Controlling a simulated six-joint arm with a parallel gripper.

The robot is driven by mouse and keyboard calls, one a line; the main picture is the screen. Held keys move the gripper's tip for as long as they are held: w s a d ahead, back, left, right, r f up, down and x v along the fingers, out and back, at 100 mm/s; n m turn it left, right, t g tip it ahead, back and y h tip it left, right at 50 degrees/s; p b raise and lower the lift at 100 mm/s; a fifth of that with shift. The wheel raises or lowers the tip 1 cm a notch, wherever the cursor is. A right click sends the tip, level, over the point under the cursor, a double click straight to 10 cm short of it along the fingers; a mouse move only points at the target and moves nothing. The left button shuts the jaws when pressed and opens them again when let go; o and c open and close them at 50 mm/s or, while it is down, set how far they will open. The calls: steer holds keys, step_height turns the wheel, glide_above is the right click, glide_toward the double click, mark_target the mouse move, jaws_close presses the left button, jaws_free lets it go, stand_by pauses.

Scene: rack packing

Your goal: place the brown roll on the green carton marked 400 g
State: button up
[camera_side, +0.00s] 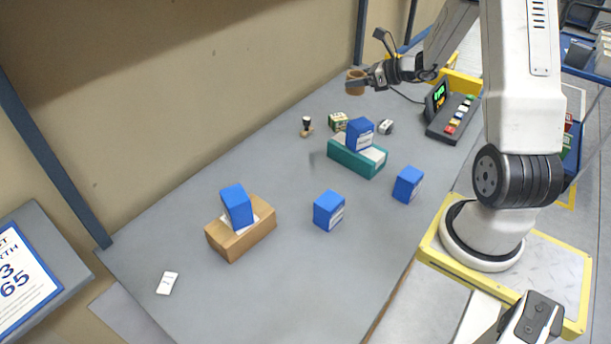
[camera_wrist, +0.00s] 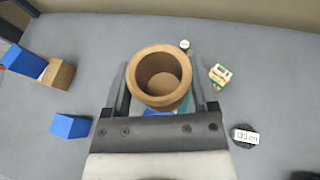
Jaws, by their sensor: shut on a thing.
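My gripper (camera_side: 366,82) is shut on the brown roll (camera_side: 355,89), a hollow open-topped cylinder, and holds it above the far end of the grey table. In the wrist view the roll (camera_wrist: 143,58) sits between the two fingers, its opening facing the camera. A teal-green carton (camera_side: 341,155) with a white label lies on the table, a blue box (camera_side: 359,134) on top of it. A small green-and-cream box (camera_side: 338,122) stands just behind; it also shows in the wrist view (camera_wrist: 220,74), right of the roll. No 400 g mark is legible on either.
Blue boxes (camera_side: 328,211) and (camera_side: 408,184) stand on the table. A brown carton (camera_side: 241,238) carries another blue box (camera_side: 236,206). A stamp (camera_side: 306,126), a tape measure (camera_side: 386,127) and a keypad device (camera_side: 453,113) are nearby. The near table is mostly clear.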

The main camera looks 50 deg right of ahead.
steer(key=s+d+f+m+h, duration=0.1)
steer(key=d+f, duration=0.2)
steer(key=f, duration=0.2)
steer(key=shift+d, duration=0.25)
glide_above(340, 117)
steer(key=s, duration=0.1)
steer(key=f, duration=0.5)
steer(key=a+f, duration=0.1)
steer(key=f, duration=0.2)
steer(key=shift+f, duration=0.2)
steer(key=shift+w+d+f, duration=0.35)
steer(key=shift+w+f, duration=0.1)
steer(key=shift+f, duration=0.1)
